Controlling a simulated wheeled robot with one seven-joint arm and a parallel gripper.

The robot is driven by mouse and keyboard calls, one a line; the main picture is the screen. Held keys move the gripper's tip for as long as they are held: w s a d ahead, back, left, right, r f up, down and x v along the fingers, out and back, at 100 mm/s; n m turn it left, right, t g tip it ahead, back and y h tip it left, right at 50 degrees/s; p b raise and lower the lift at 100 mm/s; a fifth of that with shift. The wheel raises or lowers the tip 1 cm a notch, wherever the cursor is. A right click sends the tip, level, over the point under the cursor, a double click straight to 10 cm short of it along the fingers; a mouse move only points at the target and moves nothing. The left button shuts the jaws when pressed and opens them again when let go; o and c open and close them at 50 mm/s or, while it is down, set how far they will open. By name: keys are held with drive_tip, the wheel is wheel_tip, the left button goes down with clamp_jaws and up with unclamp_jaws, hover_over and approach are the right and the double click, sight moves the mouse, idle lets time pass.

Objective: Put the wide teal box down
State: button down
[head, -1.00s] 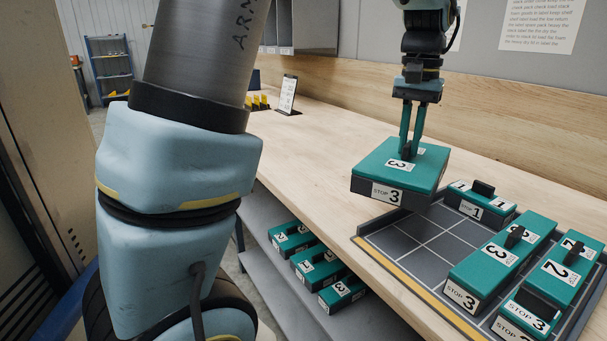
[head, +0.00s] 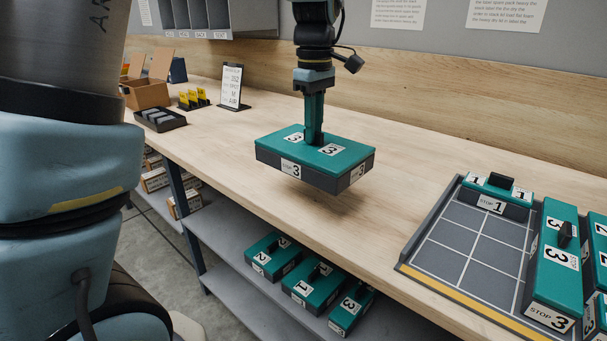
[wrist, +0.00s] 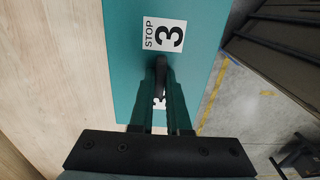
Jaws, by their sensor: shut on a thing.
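The wide teal box (head: 345,158) has a teal lid, dark grey sides and "STOP 3" labels. It hangs level a little above the wooden bench top, with a shadow below it. My gripper (head: 313,137) is shut on the handle of the box from above. In the wrist view my gripper (wrist: 160,100) holds the dark handle, and the teal lid (wrist: 122,75) with its "STOP 3" label lies under the fingers. The handle is mostly hidden by the fingers in the head view.
A dark gridded tray (head: 468,222) at the right holds several teal boxes and has free cells at its left. The bench top (head: 400,190) around the held box is bare. Several teal boxes stand on the lower shelf (head: 222,240). A sign (head: 232,85) and a small black tray (head: 160,119) stand at the left.

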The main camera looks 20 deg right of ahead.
sight(275, 144)
drive_tip(key=shift+f+p, duration=0.45)
drive_tip(key=shift+f, duration=3.45)
drive_tip(key=shift+f, duration=0.1)
drive_tip(key=c, duration=0.9)
unclamp_jaws()
wheel_tip(275, 144, up, 12)
drive_tip(key=shift+r+b, duration=0.1)
drive_tip(key=shift+b, duration=0.45)
drive_tip(key=shift+m, duration=0.6)
drive_tip(key=a+f, duration=0.1)
drive_tip(key=a, duration=0.1)
drive_tip(key=w+a+f, duration=0.1)
drive_tip(key=a, duration=0.2)
drive_tip(key=w+a+f, duration=0.1)
drive_tip(key=a, duration=0.1)
drive_tip(key=shift+w+a+f, duration=0.15)
drive_tip(key=shift+a+f, duration=0.2)
drive_tip(key=s+a+f+m, duration=0.2)
drive_tip(key=a+f, duration=0.1)
drive_tip(key=a, duration=0.4)
drive_tip(key=s+a+f+m+t, duration=0.1)
drive_tip(key=a+f, duration=0.3)
drive_tip(key=a, duration=0.4)
drive_tip(key=s+a+f+m, duration=0.2)
drive_tip(key=s+a+f, duration=0.1)
drive_tip(key=a, duration=0.4)
drive_tip(key=shift+s+a+f+m+t, duration=0.2)
drive_tip(key=shift+f+m+t, duration=0.1)
drive_tip(key=shift+f+m, duration=0.1)
